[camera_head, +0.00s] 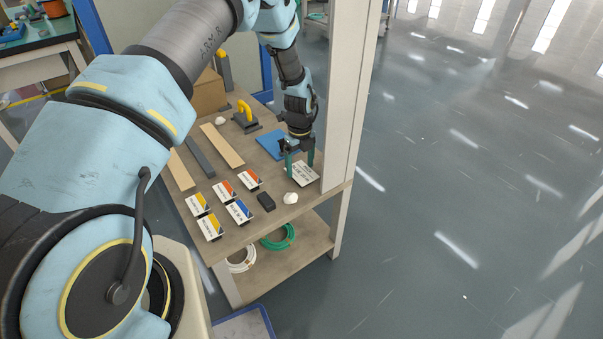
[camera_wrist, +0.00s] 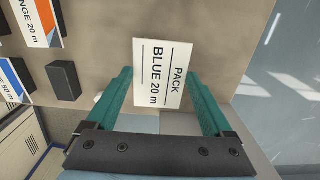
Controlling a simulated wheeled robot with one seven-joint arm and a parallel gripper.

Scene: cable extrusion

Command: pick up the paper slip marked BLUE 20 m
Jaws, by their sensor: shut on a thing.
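The white paper slip (camera_wrist: 163,72), printed PACK and BLUE 20 m, shows upright-edged between the two green fingers of my gripper (camera_wrist: 160,78) in the wrist view. In the head view the slip (camera_head: 304,175) is at the right end of the bench top, under my gripper (camera_head: 300,167). The fingers are at its two opposite edges and my gripper is shut on it. I cannot tell whether the slip touches the bench top or is slightly above it.
Several colour-striped cards, one of them blue (camera_head: 239,212), lie left on the bench (camera_head: 240,240). A black block (camera_head: 266,201) and a white lump (camera_head: 290,198) are nearby. A blue sheet (camera_head: 276,147) lies behind. A pale post (camera_head: 345,90) stands close right. Cable coils (camera_head: 278,238) are below.

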